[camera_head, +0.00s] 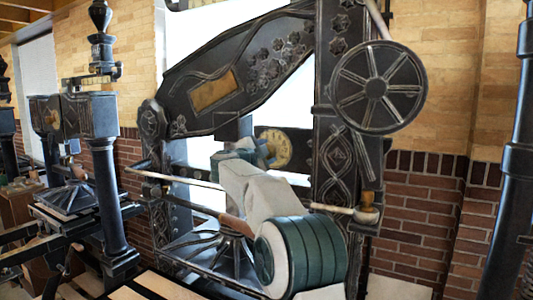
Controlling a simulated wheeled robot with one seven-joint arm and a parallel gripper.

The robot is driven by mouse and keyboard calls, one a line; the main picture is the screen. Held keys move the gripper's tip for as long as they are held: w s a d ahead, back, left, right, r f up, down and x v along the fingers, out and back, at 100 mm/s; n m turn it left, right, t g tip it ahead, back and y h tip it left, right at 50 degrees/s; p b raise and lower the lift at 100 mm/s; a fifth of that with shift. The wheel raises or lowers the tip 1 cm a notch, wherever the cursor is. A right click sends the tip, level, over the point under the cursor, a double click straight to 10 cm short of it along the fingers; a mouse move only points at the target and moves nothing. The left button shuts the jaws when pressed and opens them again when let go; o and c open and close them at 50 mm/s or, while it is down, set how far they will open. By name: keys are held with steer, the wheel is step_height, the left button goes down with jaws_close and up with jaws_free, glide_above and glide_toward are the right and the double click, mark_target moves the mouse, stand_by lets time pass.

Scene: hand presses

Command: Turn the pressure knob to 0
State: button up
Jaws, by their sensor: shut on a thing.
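The press (320,165) stands in the middle, dark metal with raised ornament. A round gold dial (279,147) with dark marks around its rim sits on its near face, left of the right upright. My gripper (265,155) is at the left side of this dial, at the end of my white and green arm. It is shut on the pressure knob in front of the dial. The fingers and wrist hide most of the knob and part of the dial. The knob's pointer and the value it shows are too small to read.
A large spoked wheel (377,87) is on the right upright. A handle with a rounded wooden end (367,208) juts out at the right, near my arm. A second press (92,150) stands at the left. A dark pipe (509,170) rises at the far right.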

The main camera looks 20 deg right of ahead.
steer(key=o, duration=1)
steer(key=shift+a, duration=0.1)
steer(key=b+v, duration=0.4)
steer(key=v, duration=0.9)
steer(key=shift+s+a+b, duration=0.2)
steer(key=shift+a+b, duration=0.1)
steer(key=shift+b, duration=0.1)
